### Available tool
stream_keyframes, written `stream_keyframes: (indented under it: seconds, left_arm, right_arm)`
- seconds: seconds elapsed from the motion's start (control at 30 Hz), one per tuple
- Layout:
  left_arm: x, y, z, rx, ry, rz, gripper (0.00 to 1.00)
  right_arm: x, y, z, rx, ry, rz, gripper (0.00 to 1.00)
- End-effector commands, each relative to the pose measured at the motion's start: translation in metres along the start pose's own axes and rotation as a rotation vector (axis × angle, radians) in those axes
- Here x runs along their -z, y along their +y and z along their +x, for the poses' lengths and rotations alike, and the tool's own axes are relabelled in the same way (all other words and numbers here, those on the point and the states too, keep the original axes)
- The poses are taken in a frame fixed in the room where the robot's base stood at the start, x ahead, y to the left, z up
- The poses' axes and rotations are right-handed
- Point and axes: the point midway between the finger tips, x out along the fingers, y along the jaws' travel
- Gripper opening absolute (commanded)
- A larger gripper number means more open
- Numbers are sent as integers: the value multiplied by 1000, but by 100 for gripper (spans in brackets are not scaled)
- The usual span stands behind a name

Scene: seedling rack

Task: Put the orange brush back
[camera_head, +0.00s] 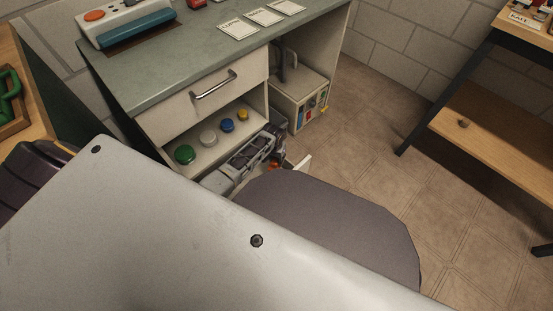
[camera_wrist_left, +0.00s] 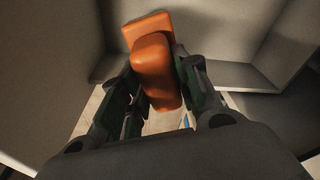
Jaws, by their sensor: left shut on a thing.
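The orange brush (camera_wrist_left: 153,65) is between the two fingers of my left gripper (camera_wrist_left: 160,95) in the left wrist view. The gripper is shut on it. Its orange block shows most, and its far end is close to grey panel faces. In the head view my left gripper (camera_head: 285,163) is low, beside the cabinet's open lower shelf (camera_head: 208,158), at its right front. Only a small orange patch shows there. My own grey arm link hides much of that area. My right gripper is not in view.
The tiled floor (camera_head: 365,130) is clear.

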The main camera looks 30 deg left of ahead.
Motion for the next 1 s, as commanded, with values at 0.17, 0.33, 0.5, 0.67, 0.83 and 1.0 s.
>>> stream_keyframes:
  seconds: [0.17, 0.33, 0.5, 0.67, 0.83, 1.0]
  left_arm:
    - [1, 0, 0, 0, 1, 0, 6]
    - [0, 0, 3, 0, 1, 0, 6]
    - [0, 0, 6, 0, 1, 0, 6]
    - [-1, 0, 8, 0, 0, 0, 6]
    - [-1, 0, 11, 0, 0, 0, 6]
    - [-2, 0, 11, 0, 0, 0, 39]
  right_arm:
    - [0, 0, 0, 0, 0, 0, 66]
    - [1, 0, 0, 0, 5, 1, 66]
    - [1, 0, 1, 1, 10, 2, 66]
    - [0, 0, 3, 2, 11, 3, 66]
    - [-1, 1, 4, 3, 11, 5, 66]
    - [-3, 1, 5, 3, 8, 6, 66]
